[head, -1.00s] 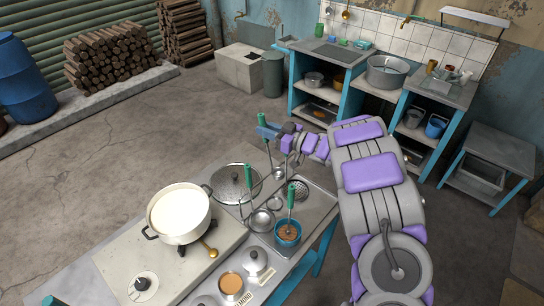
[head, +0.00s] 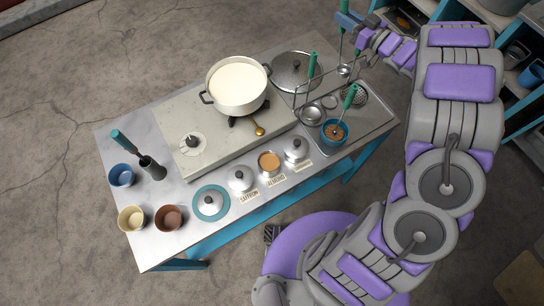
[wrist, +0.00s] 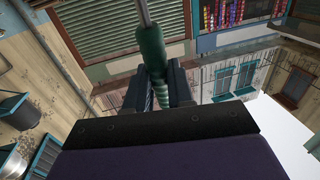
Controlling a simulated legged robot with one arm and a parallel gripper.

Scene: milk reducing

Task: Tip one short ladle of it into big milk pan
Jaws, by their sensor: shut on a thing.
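The big milk pan (head: 238,86), cream with dark side handles, stands on the stove slab in the head view, full of white liquid. My gripper (head: 347,20) is at the top edge of the head view, right of the pan and beyond the lid. It is shut on a green-handled ladle (wrist: 152,50), whose handle shows between the fingers in the wrist view. The ladle's shaft hangs down, and its small bowl (head: 344,71) is beside the wire rack. The bowl's contents are too small to tell.
A second green-handled ladle (head: 312,66) stands at the rack. Another (head: 350,96) stands in a blue cup (head: 333,133) of brown stuff. A large steel lid (head: 296,72) lies between pan and rack. Lidded pots (head: 240,178) and cups (head: 131,218) line the front and left.

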